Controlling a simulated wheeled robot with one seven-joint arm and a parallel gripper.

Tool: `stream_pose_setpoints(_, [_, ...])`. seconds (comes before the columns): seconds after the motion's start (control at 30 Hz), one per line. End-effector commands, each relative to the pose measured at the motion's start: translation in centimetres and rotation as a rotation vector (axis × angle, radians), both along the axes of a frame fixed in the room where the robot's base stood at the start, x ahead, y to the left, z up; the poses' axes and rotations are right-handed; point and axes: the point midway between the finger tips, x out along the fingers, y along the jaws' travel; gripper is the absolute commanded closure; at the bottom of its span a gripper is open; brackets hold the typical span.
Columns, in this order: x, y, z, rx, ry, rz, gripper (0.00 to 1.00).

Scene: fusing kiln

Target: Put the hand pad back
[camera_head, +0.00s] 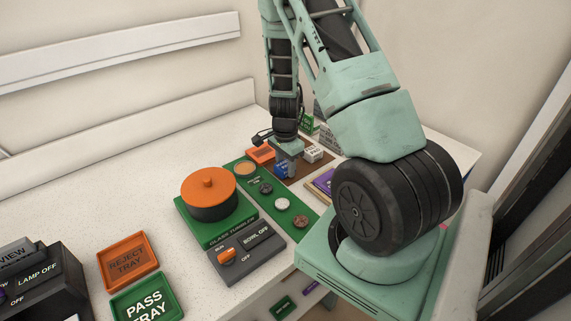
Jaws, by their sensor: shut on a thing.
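My gripper (290,168) reaches down at the back of the white bench. It is shut on a small blue block (281,167) with white lettering too small to read; this may be the hand pad. The block is at or just above a brown board (296,180), and I cannot tell whether it touches it. A white block (313,153) with lettering that seems to end in "PAD" sits just right of my gripper. An orange block (261,153) lies just left of it. My gripper hides part of the board.
A green strip (260,201) with several small discs lies in front. The orange-lidded glass tumbler (208,190) and its switch box (245,255) stand left of it. Reject (128,286) and pass (178,290) trays are at front left. A purple item (325,181) is partly hidden by my arm. The back-left bench is clear.

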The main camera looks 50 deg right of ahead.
Motion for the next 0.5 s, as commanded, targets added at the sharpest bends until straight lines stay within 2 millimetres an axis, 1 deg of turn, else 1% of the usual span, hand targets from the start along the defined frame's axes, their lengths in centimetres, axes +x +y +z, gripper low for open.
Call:
stream_pose_setpoints(0.13, [0.02, -0.01, 0.02, 0.0, -0.001, 0.0, 0.81])
stream_pose_setpoints(0.27, [0.0, -0.02, -0.4, 0.0, 0.0, 0.0, 0.81])
stream_pose_setpoints(0.3, [0.01, -0.02, -0.28, 0.0, -0.001, 0.0, 0.51])
stream_pose_setpoints(0.33, [0.0, -0.02, -0.25, 0.0, -0.001, 0.0, 0.43])
stream_pose_setpoints(0.37, [0.0, -0.02, -0.25, 0.0, -0.001, 0.0, 0.38])
stream_pose_setpoints(0.5, [0.0, -0.02, -0.24, 0.0, 0.0, 0.0, 0.38])
